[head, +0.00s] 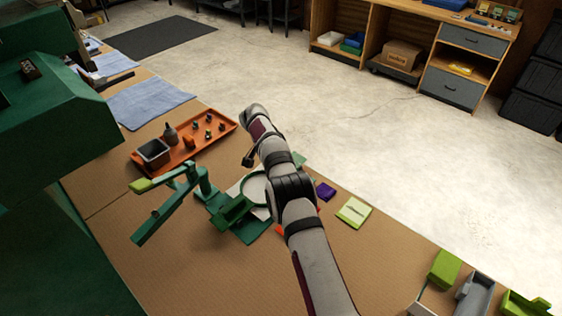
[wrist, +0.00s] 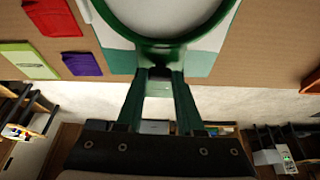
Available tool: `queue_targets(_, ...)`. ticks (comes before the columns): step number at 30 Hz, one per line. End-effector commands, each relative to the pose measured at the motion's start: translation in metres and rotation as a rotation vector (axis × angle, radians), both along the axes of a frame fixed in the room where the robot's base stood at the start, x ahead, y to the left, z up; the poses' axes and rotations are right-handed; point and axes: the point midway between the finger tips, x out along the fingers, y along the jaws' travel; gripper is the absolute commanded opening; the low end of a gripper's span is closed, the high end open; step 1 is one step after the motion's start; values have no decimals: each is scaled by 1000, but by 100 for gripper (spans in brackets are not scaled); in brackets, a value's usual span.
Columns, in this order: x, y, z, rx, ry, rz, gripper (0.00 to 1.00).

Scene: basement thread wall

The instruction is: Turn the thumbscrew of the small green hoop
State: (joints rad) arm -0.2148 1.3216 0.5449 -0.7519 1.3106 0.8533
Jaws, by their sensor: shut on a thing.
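The small green hoop (wrist: 222,22) shows at the top of the wrist view as a round green ring around pale cloth. In the head view the hoop (head: 243,191) is beside my arm, which hides its right side. Its small dark thumbscrew (wrist: 160,72) is at the ring's near edge in the wrist view. My gripper (wrist: 160,78) has its two fingers reaching to that edge, shut on the thumbscrew. The fingers hide part of the screw.
A green stand (head: 206,185) rises left of the hoop. An orange tray (head: 176,167) with a dark box and small parts lies behind it. A purple packet (head: 325,191) and a light green packet (head: 354,212) lie to the right. Green and grey bins stand at the front right.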

Motion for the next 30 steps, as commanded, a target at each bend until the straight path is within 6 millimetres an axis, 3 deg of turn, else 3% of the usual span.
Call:
queue_targets(6,0,-1,0,-2,-1,1,0)
queue_targets(7,1,-1,0,-2,-1,1,40)
queue_targets(12,0,-1,0,-1,0,2,68)
queue_targets(23,-1,2,9,0,-1,3,68)
queue_targets(26,-7,9,29,0,-3,4,68)
queue_targets(30,-18,23,72,2,-4,3,68)
